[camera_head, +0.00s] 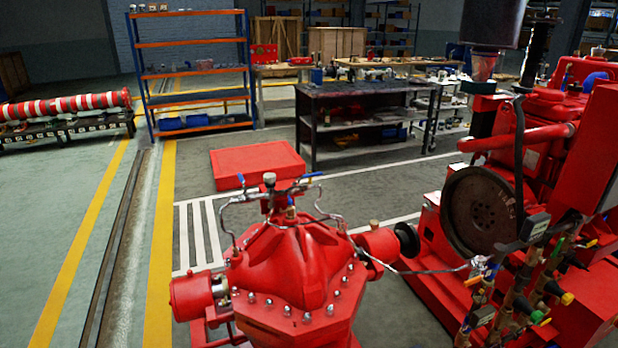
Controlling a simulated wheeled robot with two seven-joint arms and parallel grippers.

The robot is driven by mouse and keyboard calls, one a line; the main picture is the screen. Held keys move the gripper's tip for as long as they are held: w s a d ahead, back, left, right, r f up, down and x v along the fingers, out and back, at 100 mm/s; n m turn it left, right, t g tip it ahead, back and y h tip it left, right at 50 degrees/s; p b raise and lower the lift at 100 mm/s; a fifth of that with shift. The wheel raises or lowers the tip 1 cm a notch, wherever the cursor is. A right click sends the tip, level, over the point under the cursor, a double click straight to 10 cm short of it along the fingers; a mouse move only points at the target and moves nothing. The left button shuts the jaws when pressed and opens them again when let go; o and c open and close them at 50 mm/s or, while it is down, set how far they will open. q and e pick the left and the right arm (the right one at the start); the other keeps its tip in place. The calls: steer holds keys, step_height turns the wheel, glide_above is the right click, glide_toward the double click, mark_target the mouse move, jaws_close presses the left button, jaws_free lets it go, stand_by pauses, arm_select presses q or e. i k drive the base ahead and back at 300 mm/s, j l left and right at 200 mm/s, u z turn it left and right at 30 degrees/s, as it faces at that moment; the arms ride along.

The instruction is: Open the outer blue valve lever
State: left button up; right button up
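The red pump casing (295,265) stands in front of me, with thin metal pipes on its top. A small blue lever (241,180) sits at the upper left of this pipework. Another small blue lever (313,176) sits at the upper right and points right. More small blue handles (491,279) show among the brass valves at the lower right. I cannot tell which blue lever is the outer one, and their exact open or shut positions are too small to read. Neither of my grippers is in view.
The red diesel engine (540,160) with a dark flywheel (482,211) fills the right side. Yellow and green valve handles (567,298) stick out at lower right. A red block (257,165), a workbench (365,90) and a shelf rack (195,70) stand behind.

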mark_target(242, 180)
steer(key=k+j, duration=0.8)
steer(key=j+z, duration=0.1)
steer(key=j, duration=0.8)
steer(key=k+j+z, duration=0.1)
steer(key=j, duration=0.85)
steer(key=i+j, duration=0.15)
steer(key=j, duration=0.2)
steer(key=i+j+z, duration=0.1)
steer(key=j, duration=0.25)
steer(key=i+j, duration=0.25)
steer(key=j, duration=0.15)
steer(key=i+j, duration=0.15)
steer(key=j, duration=0.2)
steer(key=i+j+z, duration=0.25)
steer(key=i+j, duration=1.25)
steer(key=i, duration=0.2)
steer(key=i+l, duration=0.3)
steer(key=l, duration=0.2)
